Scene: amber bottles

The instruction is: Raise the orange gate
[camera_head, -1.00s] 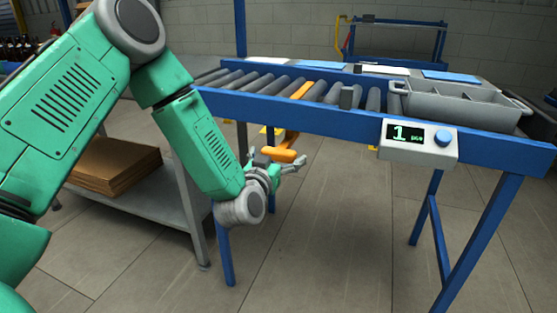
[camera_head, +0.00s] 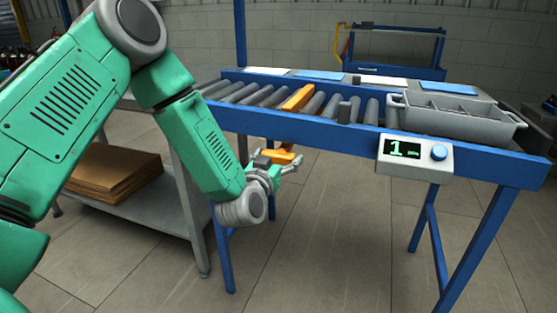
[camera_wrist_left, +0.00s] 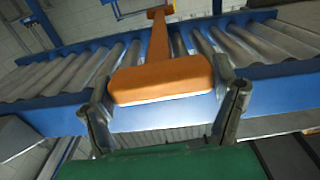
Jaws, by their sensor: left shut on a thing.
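The orange gate (camera_head: 298,98) stands up as a bar among the conveyor rollers in the head view, standing a little above them. Its orange handle (camera_head: 282,157) hangs below the near blue rail. In the left wrist view the broad handle (camera_wrist_left: 163,80) lies between the fingers, with the stem running up to the rollers. My left gripper (camera_head: 284,167) is shut on the handle, below the rail. In the wrist view its fingers (camera_wrist_left: 165,103) sit at either side of the handle. My right gripper is not in view.
A grey divided crate (camera_head: 460,115) sits on the conveyor's right end. A display box (camera_head: 415,152) is fixed to the near blue rail (camera_head: 330,138). Flat cardboard (camera_head: 110,172) lies on a low shelf at left. Floor in front is clear.

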